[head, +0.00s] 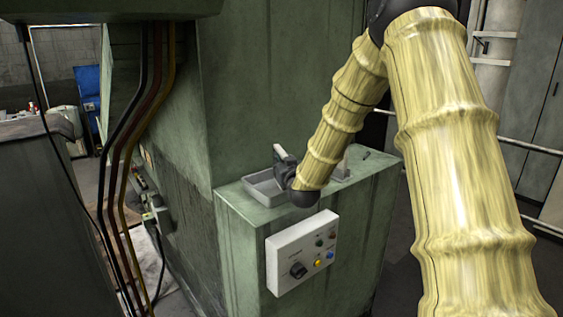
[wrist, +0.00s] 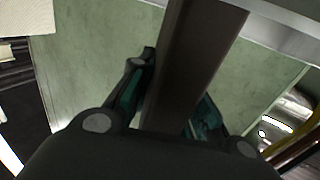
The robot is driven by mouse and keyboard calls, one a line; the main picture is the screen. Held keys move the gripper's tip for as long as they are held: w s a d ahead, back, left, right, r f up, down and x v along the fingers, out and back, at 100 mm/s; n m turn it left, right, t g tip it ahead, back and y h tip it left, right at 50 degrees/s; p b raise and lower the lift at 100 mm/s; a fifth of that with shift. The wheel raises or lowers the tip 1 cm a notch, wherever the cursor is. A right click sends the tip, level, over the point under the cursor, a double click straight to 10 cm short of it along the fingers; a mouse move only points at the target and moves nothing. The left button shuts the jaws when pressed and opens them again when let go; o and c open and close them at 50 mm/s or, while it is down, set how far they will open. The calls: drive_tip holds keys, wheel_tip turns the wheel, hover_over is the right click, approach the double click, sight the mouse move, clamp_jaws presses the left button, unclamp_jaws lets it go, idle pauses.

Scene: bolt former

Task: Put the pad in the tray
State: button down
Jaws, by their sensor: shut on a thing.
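The pad (wrist: 195,50) is a dark grey-brown slab in the wrist view, running from between my fingers to the top edge. My gripper (wrist: 168,92) is shut on it, with a teal-lined finger on each side. The grey tray (head: 264,194) sits on the green cabinet top in the head view. Its pale rim (wrist: 285,36) seems to cross the upper right of the wrist view. In the head view my gripper (head: 284,164) is at the tray's right side, partly over it. My wrist hides part of the tray, and I cannot tell the pad's height above it.
The green cabinet (head: 235,225) carries a control box (head: 303,250) with a knob and buttons on its front. A tall green housing (head: 250,90) rises behind the tray. A pale upright piece (head: 342,168) and a small dark item (head: 366,155) are on the top's right part.

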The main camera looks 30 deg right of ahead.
drive_tip(key=shift+w+d+f, duration=0.1)
drive_tip(key=shift+f, duration=0.45)
drive_tip(key=shift+s+r, duration=0.2)
drive_tip(key=shift+s, duration=0.1)
drive_tip(key=shift+w+f, duration=0.1)
drive_tip(key=shift+f, duration=0.15)
drive_tip(key=c, duration=1.3)
unclamp_jaws()
drive_tip(key=shift+r, duration=0.1)
drive_tip(key=shift+r, duration=0.1)
drive_tip(key=b+v, duration=0.5)
drive_tip(key=v, duration=0.7)
